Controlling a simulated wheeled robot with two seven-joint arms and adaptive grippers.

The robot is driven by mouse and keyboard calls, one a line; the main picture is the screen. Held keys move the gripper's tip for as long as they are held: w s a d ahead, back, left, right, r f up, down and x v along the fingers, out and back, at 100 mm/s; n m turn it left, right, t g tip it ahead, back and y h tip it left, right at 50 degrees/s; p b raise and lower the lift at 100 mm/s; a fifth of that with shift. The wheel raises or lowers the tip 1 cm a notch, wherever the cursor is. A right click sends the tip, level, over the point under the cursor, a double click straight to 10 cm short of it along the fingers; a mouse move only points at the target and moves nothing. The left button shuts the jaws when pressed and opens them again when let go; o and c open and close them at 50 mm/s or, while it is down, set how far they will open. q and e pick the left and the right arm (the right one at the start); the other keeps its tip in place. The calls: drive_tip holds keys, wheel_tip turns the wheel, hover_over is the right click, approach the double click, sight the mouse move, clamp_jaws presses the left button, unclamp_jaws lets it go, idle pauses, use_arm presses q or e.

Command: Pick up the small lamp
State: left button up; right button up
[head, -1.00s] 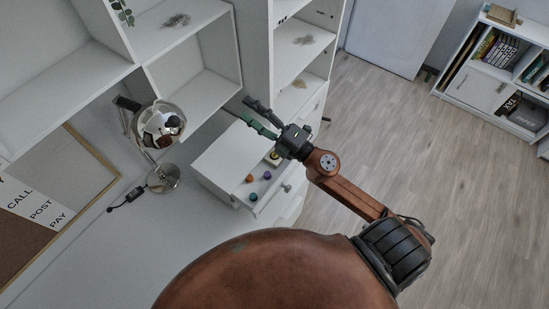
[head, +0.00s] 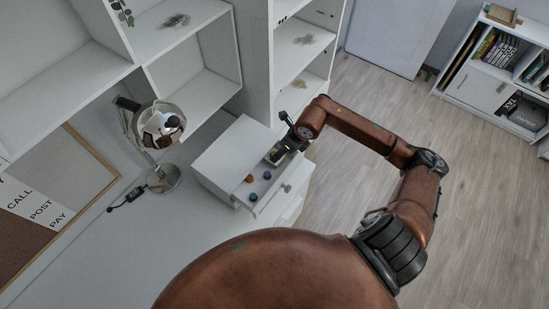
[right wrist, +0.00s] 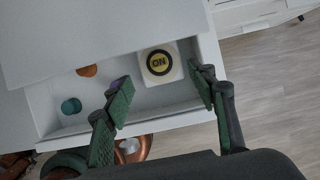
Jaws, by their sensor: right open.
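A desk lamp (head: 160,125) with a round shiny head and a round base (head: 163,178) stands on the white desk, left of the drawer unit. A small white block with a yellow and black "ON" disc (right wrist: 159,65) sits in the open drawer (right wrist: 170,118); I cannot tell if it is a lamp. My right gripper (right wrist: 163,98) is open and empty. Its fingers point down over the drawer, one on each side of the block and nearer the drawer front in the right wrist view. In the head view the gripper (head: 282,143) partly hides the block. My left gripper is not in view.
Orange (head: 249,179), purple (head: 267,175) and teal (head: 253,197) round pieces lie in the drawer left of the block. The drawer unit's white top (head: 232,148) is clear. A tall white shelf (head: 262,60) rises behind it. Open floor (head: 350,140) lies to the right.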

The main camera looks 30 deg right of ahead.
drive_tip(key=x, duration=0.5)
drive_tip(key=shift+w+a, duration=0.1)
drive_tip(key=shift+w, duration=0.15)
drive_tip(key=c, duration=0.9)
drive_tip(key=shift+o, duration=0.2)
